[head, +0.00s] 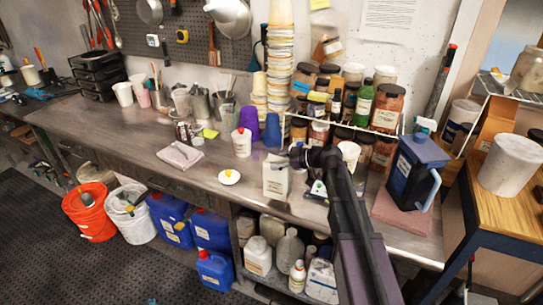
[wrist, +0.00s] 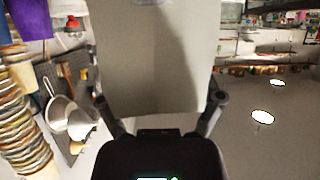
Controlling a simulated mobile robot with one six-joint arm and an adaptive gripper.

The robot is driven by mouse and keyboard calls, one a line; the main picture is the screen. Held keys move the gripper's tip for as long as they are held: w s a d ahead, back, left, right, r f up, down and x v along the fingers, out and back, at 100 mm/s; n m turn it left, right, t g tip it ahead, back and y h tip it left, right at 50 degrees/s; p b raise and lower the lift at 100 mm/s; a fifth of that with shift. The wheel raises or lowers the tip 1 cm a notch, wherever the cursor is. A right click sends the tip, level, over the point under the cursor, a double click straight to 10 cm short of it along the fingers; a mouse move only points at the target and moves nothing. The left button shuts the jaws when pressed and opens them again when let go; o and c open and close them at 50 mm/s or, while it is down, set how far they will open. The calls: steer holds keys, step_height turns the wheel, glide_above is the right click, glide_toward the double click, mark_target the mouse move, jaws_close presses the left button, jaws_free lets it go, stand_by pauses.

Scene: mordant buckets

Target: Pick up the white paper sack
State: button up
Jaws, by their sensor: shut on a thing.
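The white paper sack (head: 276,180) is upright near the counter's front edge in the head view, with a small dark label on its front. In the wrist view the sack (wrist: 152,60) fills the upper middle as a pale grey-white face. My gripper (head: 296,158) reaches it from the right in the head view. In the wrist view my gripper (wrist: 160,104) has one finger along each side of the sack and is shut on it. I cannot tell whether the sack's bottom touches the counter.
A white cup (head: 241,143) and a small white dish (head: 229,177) with something yellow stand left of the sack. Purple cups (head: 272,130) are behind it. A dark blue jug (head: 415,170) stands right of my arm. Jars crowd the back. The counter (head: 110,133) is clearer at left.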

steer(key=s+d+r, duration=0.1)
steer(key=s+d, duration=0.5)
steer(key=s, duration=0.4)
steer(key=shift+d+p, duration=0.15)
steer(key=shift+p, duration=0.3)
